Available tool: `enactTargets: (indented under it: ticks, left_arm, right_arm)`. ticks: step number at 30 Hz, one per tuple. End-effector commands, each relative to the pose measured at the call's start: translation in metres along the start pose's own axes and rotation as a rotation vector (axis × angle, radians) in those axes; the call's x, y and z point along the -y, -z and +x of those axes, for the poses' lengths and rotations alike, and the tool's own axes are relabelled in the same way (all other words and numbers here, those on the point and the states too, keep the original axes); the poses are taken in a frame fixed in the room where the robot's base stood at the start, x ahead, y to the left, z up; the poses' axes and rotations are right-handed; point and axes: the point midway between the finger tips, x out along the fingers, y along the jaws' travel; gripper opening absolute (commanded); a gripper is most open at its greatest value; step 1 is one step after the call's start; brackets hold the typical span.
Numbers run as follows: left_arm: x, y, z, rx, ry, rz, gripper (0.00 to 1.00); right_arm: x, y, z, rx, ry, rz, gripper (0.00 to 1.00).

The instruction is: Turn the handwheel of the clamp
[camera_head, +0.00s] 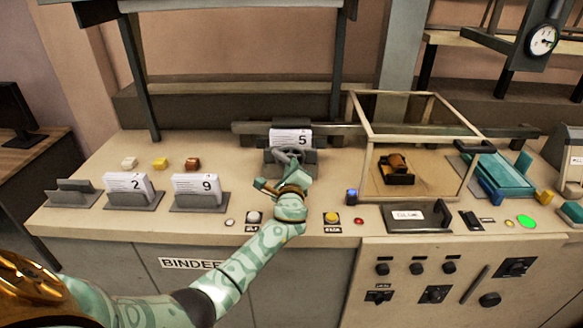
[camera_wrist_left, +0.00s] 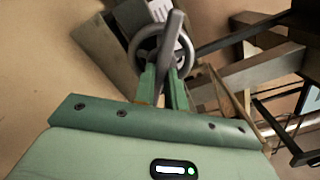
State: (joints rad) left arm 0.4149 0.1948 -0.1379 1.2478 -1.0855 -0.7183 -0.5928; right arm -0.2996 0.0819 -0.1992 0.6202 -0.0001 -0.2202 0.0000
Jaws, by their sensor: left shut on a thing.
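The clamp's grey handwheel (camera_head: 290,154) stands at the back middle of the bench, in front of a white card block marked 5 (camera_head: 291,138). My left gripper (camera_head: 284,184) reaches it from the front. In the left wrist view the handwheel (camera_wrist_left: 147,46) shows as a grey ring with a bar across it. The two green fingers of my left gripper (camera_wrist_left: 160,82) are shut on the wheel. The exact contact spot is partly hidden by the fingers and the bar. My right gripper is not in view.
Card blocks marked 2 (camera_head: 128,184) and 9 (camera_head: 197,186) stand in grey holders to the left. A glass case (camera_head: 368,140) with a brown object (camera_head: 397,165) stands close on the right. Buttons, including a yellow one (camera_head: 331,217), line the front. A grey bar (camera_head: 345,129) runs behind.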

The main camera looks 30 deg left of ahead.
Motion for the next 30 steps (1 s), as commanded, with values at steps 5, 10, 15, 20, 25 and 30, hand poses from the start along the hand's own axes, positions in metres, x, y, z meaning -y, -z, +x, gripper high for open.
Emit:
enactTargets:
  ticks: [5,10,15,20,25,30]
  left_arm:
    - [-0.001,0.001,0.0,-0.002,-0.001,0.011,0.0]
    - [-0.001,0.001,0.0,-0.002,-0.001,0.011,0.0]
    - [-0.001,0.001,0.0,-0.002,-0.001,0.01,0.29]
    - [-0.001,0.001,0.0,-0.001,-0.001,0.009,0.35]
    - [0.0,0.001,-0.002,-0.001,0.0,0.009,0.35]
    - [0.0,0.001,-0.023,-0.004,0.0,0.006,0.35]
  right_arm:
    - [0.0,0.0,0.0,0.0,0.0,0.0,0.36]
    - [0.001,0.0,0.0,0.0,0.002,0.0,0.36]
    - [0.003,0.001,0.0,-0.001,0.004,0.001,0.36]
    - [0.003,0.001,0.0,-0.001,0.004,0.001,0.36]
    - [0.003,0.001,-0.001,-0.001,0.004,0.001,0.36]
    - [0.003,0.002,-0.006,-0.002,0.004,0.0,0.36]
